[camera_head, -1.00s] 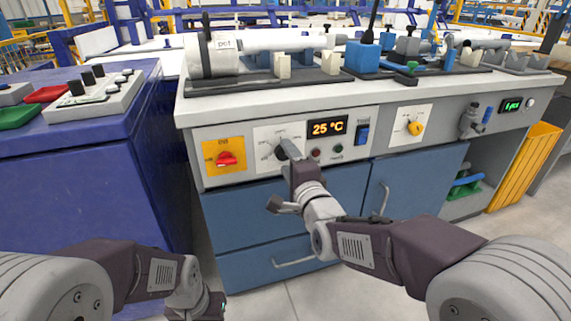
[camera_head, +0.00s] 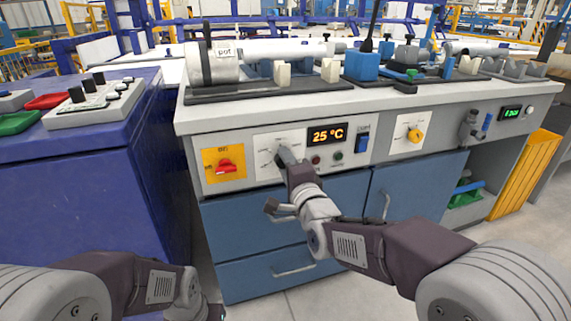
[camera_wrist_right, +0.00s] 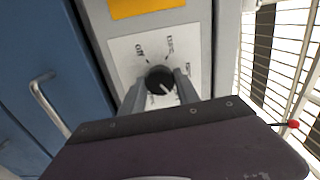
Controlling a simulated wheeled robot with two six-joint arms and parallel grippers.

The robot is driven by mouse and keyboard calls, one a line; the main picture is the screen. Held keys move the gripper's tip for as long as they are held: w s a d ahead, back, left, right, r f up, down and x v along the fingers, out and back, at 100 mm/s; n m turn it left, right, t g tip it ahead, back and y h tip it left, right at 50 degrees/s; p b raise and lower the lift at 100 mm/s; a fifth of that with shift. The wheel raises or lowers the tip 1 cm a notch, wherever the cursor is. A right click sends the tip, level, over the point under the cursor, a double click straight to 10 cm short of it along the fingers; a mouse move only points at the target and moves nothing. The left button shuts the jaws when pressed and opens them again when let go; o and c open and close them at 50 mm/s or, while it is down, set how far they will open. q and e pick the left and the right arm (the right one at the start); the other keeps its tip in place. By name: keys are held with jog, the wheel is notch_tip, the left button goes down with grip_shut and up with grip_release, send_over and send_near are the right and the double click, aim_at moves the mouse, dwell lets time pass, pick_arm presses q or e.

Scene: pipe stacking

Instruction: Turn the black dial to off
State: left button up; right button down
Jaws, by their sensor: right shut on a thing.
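The black dial (camera_wrist_right: 160,79) sits on a white plate (camera_wrist_right: 122,50) with printed labels around it, in the right wrist view. A label at the dial's upper left there seems to read OFF. A pale mark on the dial's face points to the lower right, away from that label. My right gripper (camera_wrist_right: 159,88) is shut on the dial, one finger on each side. In the head view, my right gripper (camera_head: 288,159) covers most of the dial, in front of the white plate (camera_head: 262,142). My left gripper (camera_head: 209,308) is partly cut off at the bottom edge.
A red switch (camera_head: 226,166) on a yellow plate is left of the dial. A lit 25 °C display (camera_head: 327,134), a blue rocker switch (camera_head: 362,139) and a yellow knob (camera_head: 415,135) are to the right. Blue drawers (camera_head: 255,225) lie below. A blue cabinet (camera_head: 70,190) stands left.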

jog(key=n+p, duration=0.6)
jog(key=n, duration=2.9)
jog(key=shift+f, duration=0.1)
jog(key=shift+n, duration=0.3)
jog(key=c, duration=0.9)
grip_release()
